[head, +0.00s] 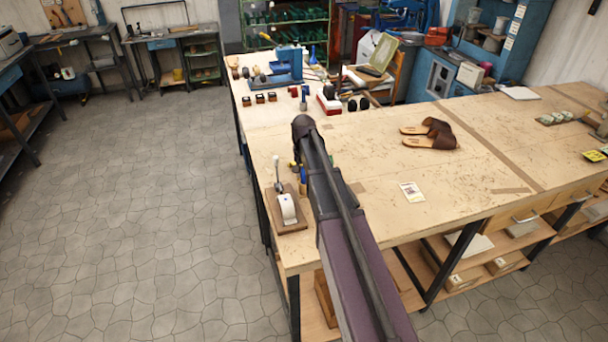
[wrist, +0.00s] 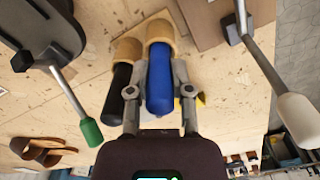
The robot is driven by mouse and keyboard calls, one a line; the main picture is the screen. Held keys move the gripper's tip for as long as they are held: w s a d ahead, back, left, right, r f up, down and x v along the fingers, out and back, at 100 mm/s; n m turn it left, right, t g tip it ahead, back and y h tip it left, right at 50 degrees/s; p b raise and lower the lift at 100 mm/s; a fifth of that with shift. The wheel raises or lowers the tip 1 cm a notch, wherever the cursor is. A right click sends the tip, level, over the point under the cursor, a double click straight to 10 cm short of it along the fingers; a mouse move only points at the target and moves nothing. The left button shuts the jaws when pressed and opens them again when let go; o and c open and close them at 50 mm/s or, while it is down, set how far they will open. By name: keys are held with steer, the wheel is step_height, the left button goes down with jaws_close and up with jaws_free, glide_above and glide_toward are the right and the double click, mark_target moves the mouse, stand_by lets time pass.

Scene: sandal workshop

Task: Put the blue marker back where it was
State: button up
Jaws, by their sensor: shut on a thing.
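The blue marker (wrist: 160,82) is between the two fingers of my gripper (wrist: 158,90) in the wrist view, and the gripper is shut on it. Its far end has a tan, wood-coloured cylindrical piece (wrist: 160,30); I cannot tell whether this is a cap or a holder. A black marker (wrist: 121,85) with a similar tan end lies close beside it on the left, partly behind the left finger. In the head view my arm hides most of the gripper. A small blue patch (head: 303,178) shows beside the arm, probably the marker.
A lever tool with a white part (head: 288,209) stands on a wooden base at the bench's left edge. A green-handled lever (wrist: 88,130) is left of the gripper. Brown sandals (head: 431,141) and a card (head: 411,191) lie on the bench (head: 370,160). Bench between them is mostly clear.

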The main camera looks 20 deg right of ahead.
steer(key=shift+f, duration=0.2)
steer(key=o, duration=0.8)
steer(key=shift+o, duration=0.2)
steer(key=shift+r, duration=0.2)
step_height(320, 180, up, 12)
steer(key=p, duration=1.2)
steer(key=s+a+n, duration=0.2)
steer(key=s+a, duration=0.2)
steer(key=s, duration=0.7)
steer(key=s+a+n, duration=0.3)
steer(key=s+a, duration=0.1)
steer(key=s, duration=0.8)
steer(key=shift+s, duration=0.25)
